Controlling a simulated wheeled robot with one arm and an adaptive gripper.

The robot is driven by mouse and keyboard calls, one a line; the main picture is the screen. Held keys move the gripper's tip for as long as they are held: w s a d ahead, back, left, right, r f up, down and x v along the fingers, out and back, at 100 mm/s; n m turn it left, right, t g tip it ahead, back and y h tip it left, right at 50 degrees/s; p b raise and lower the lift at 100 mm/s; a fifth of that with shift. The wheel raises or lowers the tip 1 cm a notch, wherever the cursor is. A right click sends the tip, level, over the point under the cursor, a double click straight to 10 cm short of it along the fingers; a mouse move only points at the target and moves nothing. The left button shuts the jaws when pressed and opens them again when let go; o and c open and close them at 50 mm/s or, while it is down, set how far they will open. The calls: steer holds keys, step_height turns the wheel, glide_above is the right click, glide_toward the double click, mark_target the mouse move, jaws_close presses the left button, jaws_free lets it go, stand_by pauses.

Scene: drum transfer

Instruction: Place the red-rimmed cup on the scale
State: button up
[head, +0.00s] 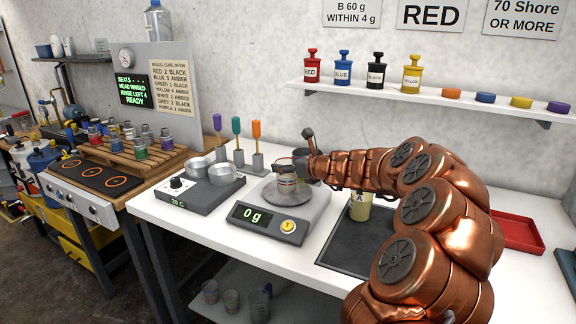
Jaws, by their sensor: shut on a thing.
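My gripper (302,165) reaches in from the right and is shut on the red-rimmed cup (287,190). The cup is a small, pale, clear vessel with a reddish rim, held upright over the scale's pan. The scale (268,224) is grey with a round plate, a yellow button and a green display reading 0 g. I cannot tell whether the cup's base touches the plate. The gripper's fingers hide part of the cup's rim.
A hotplate (186,195) with two metal pots stands left of the scale. Behind it are stirrers in purple, teal and orange (236,127). A cup marked A (360,207) stands on a dark mat (345,246) to the right. A red tray (518,233) lies far right.

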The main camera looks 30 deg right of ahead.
steer(key=shift+f, duration=0.2)
steer(key=o, duration=0.8)
steer(key=shift+o, duration=0.2)
steer(key=shift+r, duration=0.15)
steer(key=shift+s+d+r, duration=0.1)
steer(key=shift+s+r, duration=0.05)
steer(key=shift+s, duration=0.1)
steer(key=v, duration=1.1)
steer(key=shift+s, duration=0.25)
